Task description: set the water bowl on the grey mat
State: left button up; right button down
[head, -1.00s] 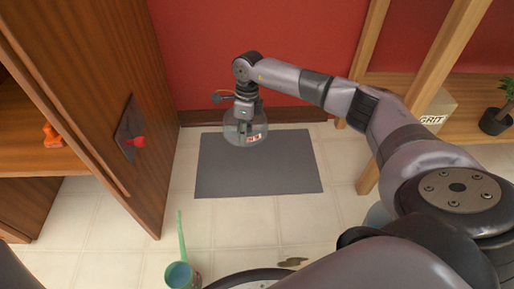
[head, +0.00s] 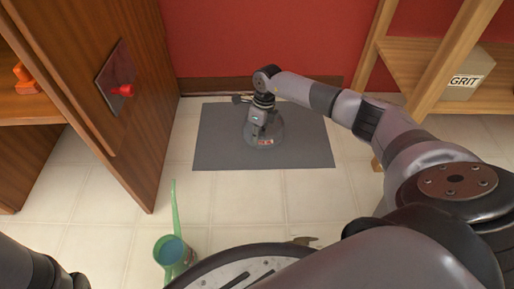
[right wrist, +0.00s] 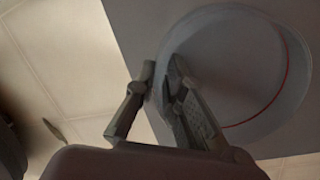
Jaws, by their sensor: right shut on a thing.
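The water bowl (head: 276,139) is round and grey, with a small red-and-white label on its side. My right gripper (head: 262,122) is shut on the near rim of the bowl. In the right wrist view one finger is inside the bowl (right wrist: 245,65) and one outside, with the mat (right wrist: 135,25) behind. Only a dark part of my left arm shows at the lower left; its gripper is out of view.
A wooden cabinet door (head: 95,90) with a red knob stands left of the mat. A wooden shelf (head: 490,100) with a GRIT box (head: 466,86) is at the right. A red wall closes the back.

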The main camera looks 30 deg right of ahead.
notch_tip(320, 180, down, 5)
jog(key=b, duration=0.3)
jog(key=shift+r, duration=0.35)
jog(key=c, duration=2.1)
grip_release()
jog(key=shift+c, duration=0.2)
jog(key=o, duration=0.5)
jog(key=shift+c, duration=0.2)
notch_tip(320, 180, up, 12)
jog(key=d+p, duration=0.2)
jog(key=p, duration=0.7)
